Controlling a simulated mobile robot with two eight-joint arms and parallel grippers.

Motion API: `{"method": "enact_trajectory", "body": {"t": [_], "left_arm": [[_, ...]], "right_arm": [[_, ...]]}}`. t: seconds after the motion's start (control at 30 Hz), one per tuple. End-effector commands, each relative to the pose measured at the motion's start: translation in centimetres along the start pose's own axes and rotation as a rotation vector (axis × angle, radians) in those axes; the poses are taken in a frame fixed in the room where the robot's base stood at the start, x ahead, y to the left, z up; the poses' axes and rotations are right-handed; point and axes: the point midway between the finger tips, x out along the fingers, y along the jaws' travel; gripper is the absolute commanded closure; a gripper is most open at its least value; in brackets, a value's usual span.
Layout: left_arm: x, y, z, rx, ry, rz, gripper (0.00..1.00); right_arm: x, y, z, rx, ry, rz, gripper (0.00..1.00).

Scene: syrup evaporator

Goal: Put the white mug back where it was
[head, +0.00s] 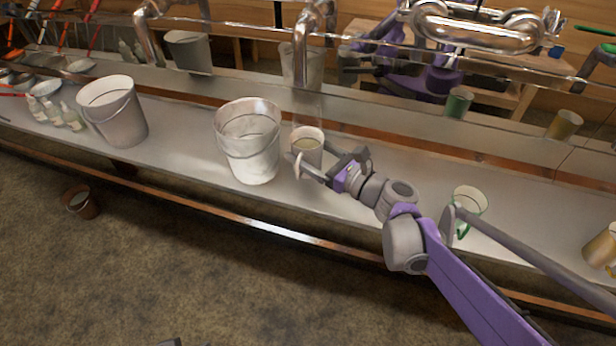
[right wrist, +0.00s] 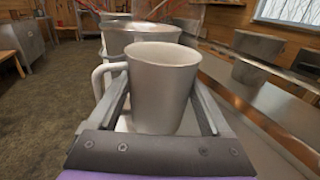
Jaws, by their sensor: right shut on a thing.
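The white mug (head: 307,150) is upright at my right gripper (head: 322,166), just right of a metal bucket and close under a steel spout. Something pale brown shows inside it. In the right wrist view the mug (right wrist: 162,90) stands between the two fingers of the gripper (right wrist: 160,120), with its handle out to the left. The right gripper is shut on the mug. I cannot tell whether its base touches the steel ledge (head: 390,185). My left gripper is not seen.
The metal bucket (head: 248,150) stands close left of the mug, and another bucket (head: 112,112) farther left. A spout pipe (head: 302,55) hangs behind the mug. The ledge between the buckets is bare.

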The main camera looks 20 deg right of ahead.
Motion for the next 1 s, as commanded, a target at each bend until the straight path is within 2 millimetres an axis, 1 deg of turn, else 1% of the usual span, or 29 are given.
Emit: {"method": "enact_trajectory", "body": {"t": [0.03,0.1,0.33,0.5,0.6,0.83,1.0], "left_arm": [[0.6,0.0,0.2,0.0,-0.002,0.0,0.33],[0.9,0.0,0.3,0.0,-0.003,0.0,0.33],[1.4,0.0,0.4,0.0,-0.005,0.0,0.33],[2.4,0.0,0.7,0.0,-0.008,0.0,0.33],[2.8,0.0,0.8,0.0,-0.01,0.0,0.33],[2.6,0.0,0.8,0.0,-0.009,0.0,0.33],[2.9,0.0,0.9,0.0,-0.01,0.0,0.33]], "right_arm": [[0.1,0.0,-1.1,0.001,0.0,0.0,1.0],[0.0,0.0,-2.0,0.001,0.0,0.0,1.0],[0.0,0.0,-3.3,0.001,-0.001,0.0,1.0],[0.1,0.0,-5.6,0.002,0.0,0.0,1.0],[0.0,0.0,-6.5,0.002,-0.001,0.0,1.0],[0.0,0.0,-6.4,0.001,-0.001,0.0,1.0],[0.0,0.0,-6.8,0.001,-0.001,0.0,1.0]]}}
